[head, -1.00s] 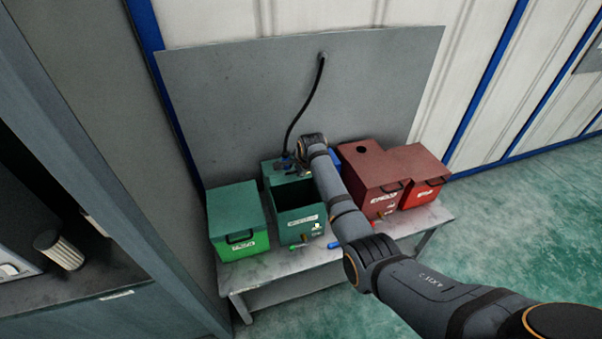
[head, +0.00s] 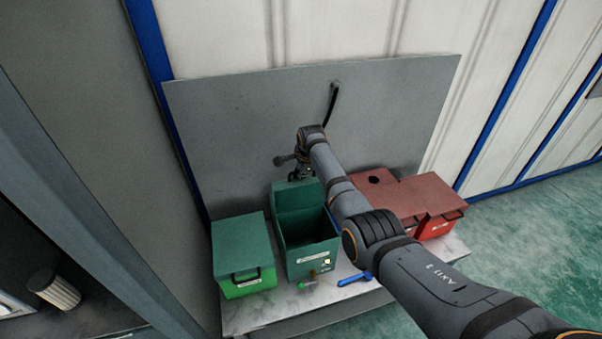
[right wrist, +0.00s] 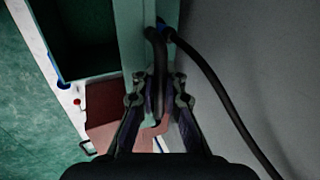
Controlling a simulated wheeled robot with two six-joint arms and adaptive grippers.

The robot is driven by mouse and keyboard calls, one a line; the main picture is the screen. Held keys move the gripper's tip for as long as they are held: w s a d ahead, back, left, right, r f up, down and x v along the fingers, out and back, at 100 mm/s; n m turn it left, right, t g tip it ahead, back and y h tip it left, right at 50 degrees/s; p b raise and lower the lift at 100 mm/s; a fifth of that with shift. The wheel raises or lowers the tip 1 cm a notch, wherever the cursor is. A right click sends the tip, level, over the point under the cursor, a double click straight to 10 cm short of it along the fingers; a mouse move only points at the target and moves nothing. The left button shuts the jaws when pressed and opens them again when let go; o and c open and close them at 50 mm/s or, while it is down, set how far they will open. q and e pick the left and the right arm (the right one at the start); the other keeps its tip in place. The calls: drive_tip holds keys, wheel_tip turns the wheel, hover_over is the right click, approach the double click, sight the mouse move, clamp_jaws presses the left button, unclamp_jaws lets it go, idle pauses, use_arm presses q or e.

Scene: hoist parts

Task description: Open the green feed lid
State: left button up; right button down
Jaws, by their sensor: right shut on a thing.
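A green box (head: 249,287) with a dark green lid (head: 240,241) stands at the left of the table. Its lid is down, and a black handle shows at the front. A taller green box (head: 310,262) beside it has an open, dark compartment; it also shows in the right wrist view (right wrist: 131,40). My right gripper (head: 298,172) is above the rear of this taller box. In the right wrist view its fingers (right wrist: 158,98) are shut on a bent black tube (right wrist: 155,45); what the tube joins is unclear. My left gripper is not in view.
Red boxes (head: 407,196) stand at the right, partly behind my arm. A grey panel (head: 240,130) rises behind the table (head: 240,318). A black hose (head: 332,103) comes from it; a blue fitting (right wrist: 166,31) shows beside the tube. Green and blue handles sit low in front.

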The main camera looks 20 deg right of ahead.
drive_tip(key=shift+w+r, duration=0.15)
drive_tip(key=shift+r, duration=0.05)
drive_tip(key=c, duration=1.5)
unclamp_jaws()
drive_tip(key=shift+c, duration=0.2)
drive_tip(key=shift+o, duration=0.5)
drive_tip(key=shift+s, duration=0.2)
drive_tip(key=v, duration=1.2)
drive_tip(key=shift+f, duration=0.1)
